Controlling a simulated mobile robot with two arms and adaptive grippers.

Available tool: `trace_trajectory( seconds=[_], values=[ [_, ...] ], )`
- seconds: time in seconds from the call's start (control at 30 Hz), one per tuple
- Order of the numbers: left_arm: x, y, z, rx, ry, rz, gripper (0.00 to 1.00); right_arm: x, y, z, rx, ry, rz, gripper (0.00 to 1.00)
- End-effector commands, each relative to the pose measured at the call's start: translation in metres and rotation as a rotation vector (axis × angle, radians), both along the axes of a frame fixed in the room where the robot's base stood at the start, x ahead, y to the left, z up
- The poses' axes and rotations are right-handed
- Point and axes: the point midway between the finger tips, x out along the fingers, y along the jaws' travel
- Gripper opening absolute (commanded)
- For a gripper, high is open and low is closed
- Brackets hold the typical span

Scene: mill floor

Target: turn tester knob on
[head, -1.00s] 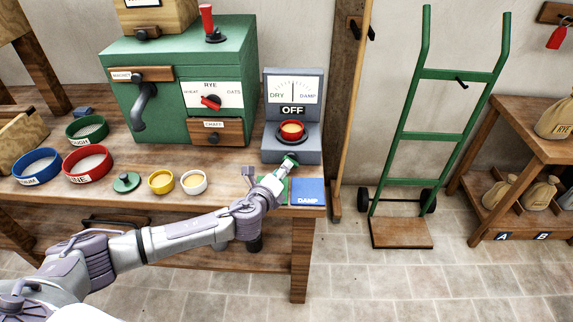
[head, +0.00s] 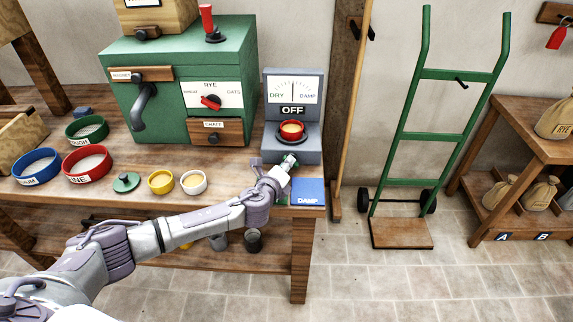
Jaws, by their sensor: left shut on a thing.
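The grey tester (head: 272,115) stands at the right end of the bench. Its dial (head: 294,88) reads from DRY to DAMP, and the sign (head: 292,111) below shows OFF. A red cup (head: 291,130) with grain sits on the tester's front. My left gripper (head: 287,162) is at the tester's lower front, shut on what appears to be the tester knob. My right gripper is not in view.
A blue DAMP mat (head: 308,192) lies at the bench's front right corner, with a green mat partly behind my wrist. A green machine (head: 178,60) stands behind.

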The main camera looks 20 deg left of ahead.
Motion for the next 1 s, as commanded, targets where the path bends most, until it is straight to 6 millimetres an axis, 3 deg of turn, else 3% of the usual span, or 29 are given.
trace_trajectory(
  seconds=[0.27,0.7,1.0],
  values=[
    [0.000,0.000,0.003,0.031,0.011,0.002,0.00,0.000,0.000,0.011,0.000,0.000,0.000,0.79],
    [0.001,-0.003,0.010,0.301,0.090,0.001,0.00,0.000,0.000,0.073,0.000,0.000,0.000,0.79],
    [0.001,-0.005,0.008,0.488,0.141,0.001,0.00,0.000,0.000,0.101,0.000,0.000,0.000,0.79]
  ],
)
